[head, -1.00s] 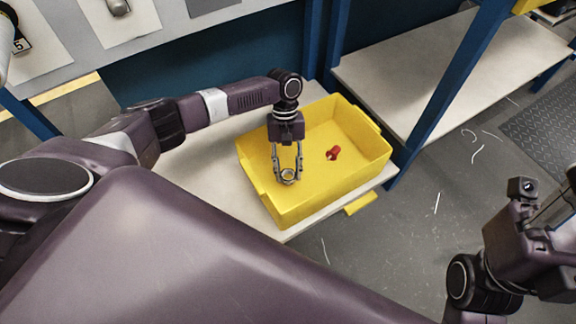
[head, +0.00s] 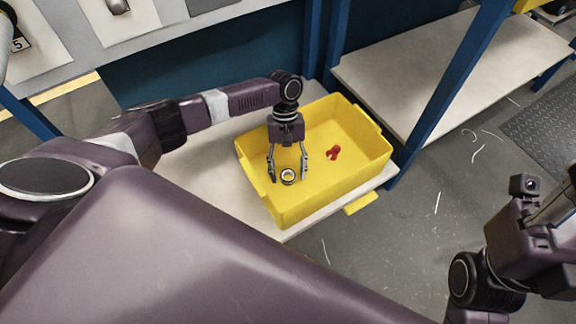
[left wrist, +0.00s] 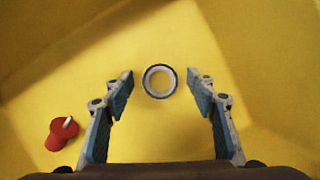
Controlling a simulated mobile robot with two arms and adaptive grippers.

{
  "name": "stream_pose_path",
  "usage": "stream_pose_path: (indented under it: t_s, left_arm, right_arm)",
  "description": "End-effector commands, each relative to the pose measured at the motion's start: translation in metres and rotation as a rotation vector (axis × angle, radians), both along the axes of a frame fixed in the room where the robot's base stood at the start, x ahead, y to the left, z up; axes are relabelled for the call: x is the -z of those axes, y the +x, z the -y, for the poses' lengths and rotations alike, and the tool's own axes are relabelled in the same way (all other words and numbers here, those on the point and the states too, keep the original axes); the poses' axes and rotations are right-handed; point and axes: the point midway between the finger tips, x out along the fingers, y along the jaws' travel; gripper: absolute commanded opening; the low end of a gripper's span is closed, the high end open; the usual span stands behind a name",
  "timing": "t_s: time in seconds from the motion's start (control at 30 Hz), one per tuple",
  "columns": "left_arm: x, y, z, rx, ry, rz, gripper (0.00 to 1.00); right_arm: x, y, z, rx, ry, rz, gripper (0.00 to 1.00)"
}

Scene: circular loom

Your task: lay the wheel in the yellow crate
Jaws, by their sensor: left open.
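The wheel is a small ring with a dark rim and pale inner band (head: 288,176), in the yellow crate (head: 352,172). It also shows in the left wrist view (left wrist: 146,81), apart from both fingers and slightly beyond their tips. My left gripper (head: 288,177) reaches down into the crate and is open around the wheel's place, holding nothing. In the left wrist view the open fingers (left wrist: 160,95) stand on either side. Whether the wheel rests fully on the crate floor is hard to tell. My right gripper is not clearly seen; only part of my right arm shows at lower right.
A red object (head: 333,153) lies in the crate, right of my left gripper. The crate stands on a pale shelf (head: 205,172) beside a blue post (head: 440,100). Another pale shelf (head: 400,75) at right is empty. The crate's walls surround my left gripper.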

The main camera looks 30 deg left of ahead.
Motion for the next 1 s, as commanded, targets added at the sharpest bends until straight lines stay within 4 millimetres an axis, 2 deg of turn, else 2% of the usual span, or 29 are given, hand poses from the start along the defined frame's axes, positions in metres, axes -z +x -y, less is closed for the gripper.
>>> stream_pose_path:
  t_s: [0.17,0.5,0.63,0.8,1.0]
  left_arm:
    - [-0.013,0.005,-0.003,0.0,0.0,0.004,0.52]
    - [-0.077,0.028,-0.018,-0.002,-0.001,0.005,0.52]
    - [-0.096,0.034,-0.023,-0.001,0.0,0.003,0.52]
    - [-0.109,0.038,-0.026,0.0,0.0,0.0,0.52]
    - [-0.111,0.038,-0.026,0.0,-0.001,-0.001,0.52]
  right_arm:
    - [0.0,0.0,0.0,0.0,0.003,-0.002,0.37]
    - [0.0,0.0,0.0,0.001,0.004,-0.001,0.37]
    - [0.0,0.0,0.0,0.001,0.004,-0.001,0.37]
    - [0.0,0.0,0.0,0.001,0.004,0.0,0.37]
    - [0.0,0.0,0.0,0.001,0.004,0.0,0.37]
